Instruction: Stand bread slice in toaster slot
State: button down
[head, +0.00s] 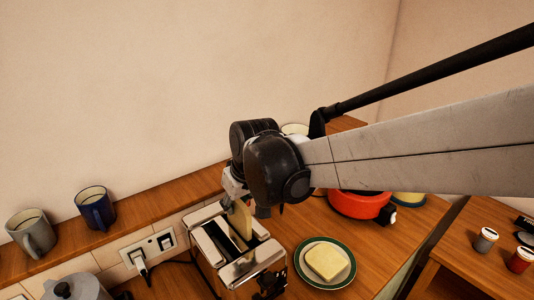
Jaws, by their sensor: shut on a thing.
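The chrome toaster (262,259) stands on the wooden counter, with a dark empty slot on its left side. A pale bread slice (241,222) stands upright at the toaster's right slot, with its lower part seemingly inside. How deep it sits cannot be told. My gripper (236,199) is above the toaster, shut on the top of this slice, and partly hidden by my wrist. Another square bread slice (326,262) lies flat on a green-rimmed plate (304,280) to the right of the toaster.
A red pot (357,204) stands behind the plate. A grey mug (32,233) and a blue mug (95,209) stand on the ledge at left. A wall socket (146,249) with a plug is beside the toaster. Small jars (485,239) stand at far right.

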aim_at(237, 218)
jog(key=shift+f, duration=2.2)
jog(key=shift+f, duration=0.1)
jog(key=shift+f, duration=0.1)
jog(key=c, duration=1.7)
grip_release()
jog(key=shift+a, duration=0.1)
jog(key=shift+r, duration=0.2)
